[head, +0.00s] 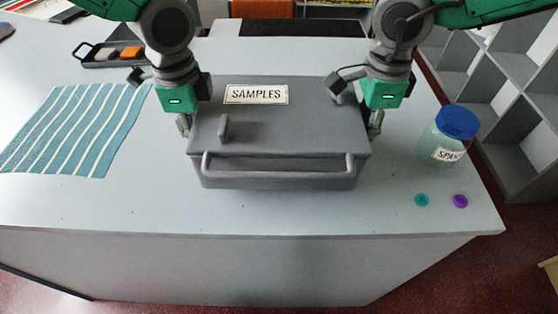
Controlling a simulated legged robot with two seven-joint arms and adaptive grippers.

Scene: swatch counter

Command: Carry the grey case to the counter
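The grey case (280,135) with a "SAMPLES" label (256,94) is level over the light counter (130,205), near its front edge. Its lid is shut, and a bar handle (278,169) runs along its front. It looks to rest on the counter, but a small gap cannot be ruled out. My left gripper (184,124) is at the case's left side and my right gripper (375,122) is at its right side, both pointing down. Their fingers are partly hidden, so I cannot tell whether they are shut on the case.
A striped teal cloth (75,128) lies left of the case. A dark tray (97,62) with an orange block (131,53) is behind it. A blue-capped jar (447,137), a teal button (421,199) and a purple button (460,201) are at right. Shelves (505,85) stand beyond the counter.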

